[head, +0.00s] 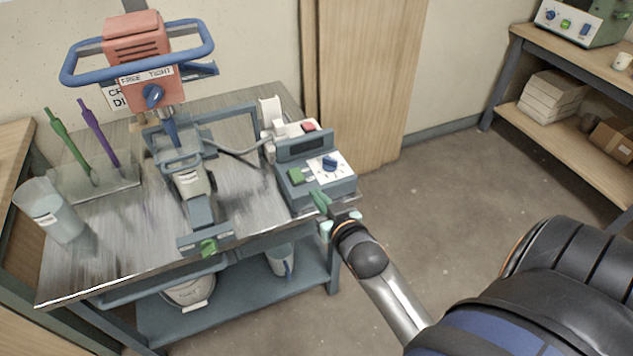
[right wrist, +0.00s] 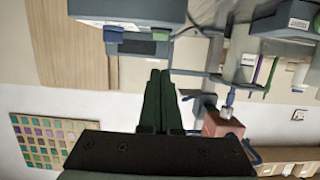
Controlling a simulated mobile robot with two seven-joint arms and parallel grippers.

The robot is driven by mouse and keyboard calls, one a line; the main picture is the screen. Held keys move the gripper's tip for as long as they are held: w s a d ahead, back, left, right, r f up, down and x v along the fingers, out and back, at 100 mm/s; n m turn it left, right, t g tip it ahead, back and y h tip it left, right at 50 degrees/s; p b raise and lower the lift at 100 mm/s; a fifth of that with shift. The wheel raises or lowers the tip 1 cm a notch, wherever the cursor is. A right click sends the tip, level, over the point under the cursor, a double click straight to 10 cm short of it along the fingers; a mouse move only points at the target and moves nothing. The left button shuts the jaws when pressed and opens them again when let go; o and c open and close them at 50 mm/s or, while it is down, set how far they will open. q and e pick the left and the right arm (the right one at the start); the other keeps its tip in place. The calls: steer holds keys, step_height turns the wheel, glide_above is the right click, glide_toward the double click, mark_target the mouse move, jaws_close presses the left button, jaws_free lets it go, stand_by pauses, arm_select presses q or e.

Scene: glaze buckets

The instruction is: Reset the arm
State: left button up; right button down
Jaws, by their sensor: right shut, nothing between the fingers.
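My right gripper (head: 322,204) is shut and empty, at the front right corner of the grey control box (head: 318,178). Its closed green fingers also show in the right wrist view (right wrist: 158,100), pointing up at the box (right wrist: 130,12). I cannot tell whether the fingertips touch the box. The box carries a blue dial (head: 330,163) and a green button (head: 296,175). On the metal cart, a stand (head: 190,182) stands below a red mixer head (head: 138,50) with a blue loop handle and a blue knob (head: 153,95) under a FREE/TIGHT label. My left gripper is not in view.
The cart top (head: 110,262) also holds a clear cup (head: 48,210) and a rack with green and purple sticks (head: 95,178). A white bucket (head: 190,290) sits on its lower shelf. Wooden shelving (head: 560,120) stands at right. Bare floor (head: 440,170) lies between.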

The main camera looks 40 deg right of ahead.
steer(key=s+a+f+n+g+y+p, duration=0.2)
steer(key=s+a+f+y+p, duration=0.1)
steer(key=s+a+f, duration=0.2)
steer(key=s+a+f+n+g+y+p, duration=0.2)
steer(key=s+a+f, duration=0.3)
steer(key=s+a, duration=0.5)
steer(key=shift+s+f+n+g+y+p, duration=0.3)
steer(key=shift+s+g+y+p, duration=0.15)
steer(key=shift+s+g, duration=0.3)
steer(key=c, duration=1.6)
jaws_free()
